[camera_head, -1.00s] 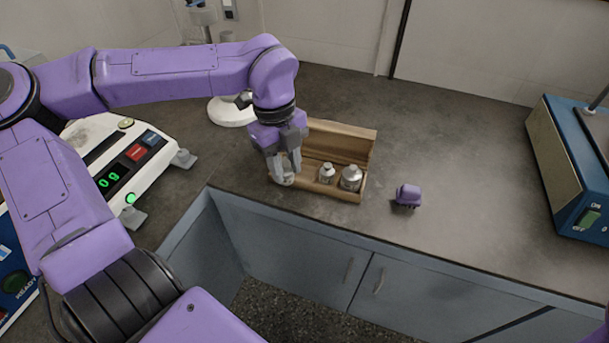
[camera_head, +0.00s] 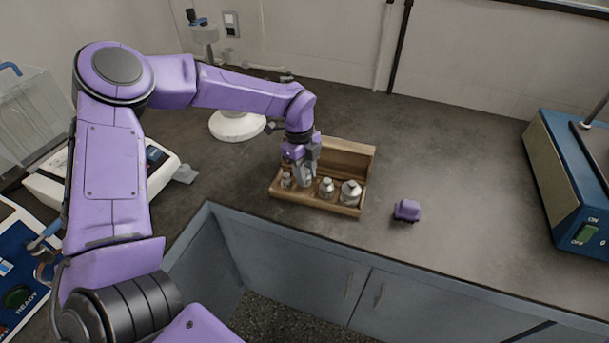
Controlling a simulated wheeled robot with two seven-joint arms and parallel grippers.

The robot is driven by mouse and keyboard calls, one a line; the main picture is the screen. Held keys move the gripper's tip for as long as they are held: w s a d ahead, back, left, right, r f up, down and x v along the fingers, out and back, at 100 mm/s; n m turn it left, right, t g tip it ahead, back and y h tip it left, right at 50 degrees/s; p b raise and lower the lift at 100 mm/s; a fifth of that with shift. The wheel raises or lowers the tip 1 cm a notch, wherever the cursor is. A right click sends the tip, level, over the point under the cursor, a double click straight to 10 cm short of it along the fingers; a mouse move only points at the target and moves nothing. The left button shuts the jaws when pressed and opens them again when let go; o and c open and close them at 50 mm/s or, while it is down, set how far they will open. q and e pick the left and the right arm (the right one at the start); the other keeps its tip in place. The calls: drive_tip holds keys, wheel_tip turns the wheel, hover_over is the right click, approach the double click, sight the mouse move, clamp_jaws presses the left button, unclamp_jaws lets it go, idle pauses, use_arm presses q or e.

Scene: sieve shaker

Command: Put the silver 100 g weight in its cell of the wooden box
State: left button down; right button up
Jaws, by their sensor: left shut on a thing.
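The wooden box (camera_head: 347,160) lies on the counter with its lid raised at the back. My left gripper (camera_head: 304,181) points down at the box's row of cells, left of the middle. It is shut on a silver weight (camera_head: 306,182), taken as the 100 g one; its marking is too small to read. The fingers hide part of it, and I cannot tell whether it touches the cell floor. A small silver weight (camera_head: 286,181) stands to its left. A medium one (camera_head: 326,188) and a larger one (camera_head: 350,194) stand to its right. My right gripper is not in view.
A small purple block (camera_head: 406,210) lies right of the box. A blue and cream device (camera_head: 572,185) stands at the far right. A white round base (camera_head: 237,125) stands behind the box, to the left. The counter between box and device is mostly clear.

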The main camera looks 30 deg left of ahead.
use_arm(q)
wheel_tip(320, 180, down, 2)
drive_tip(key=shift+f, duration=0.1)
drive_tip(key=shift+s, duration=0.1)
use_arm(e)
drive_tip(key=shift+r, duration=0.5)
use_arm(q)
drive_tip(key=shift+f, duration=0.1)
drive_tip(key=shift+f, duration=0.15)
drive_tip(key=c, duration=1.1)
unclamp_jaws()
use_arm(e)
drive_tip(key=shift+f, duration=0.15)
use_arm(q)
drive_tip(key=shift+r, duration=0.4)
drive_tip(key=r, duration=0.4)
drive_tip(key=a+r+b, duration=0.1)
drive_tip(key=r, duration=0.6)
drive_tip(key=shift+a+r+b, duration=0.3)
drive_tip(key=shift+a, duration=0.1)
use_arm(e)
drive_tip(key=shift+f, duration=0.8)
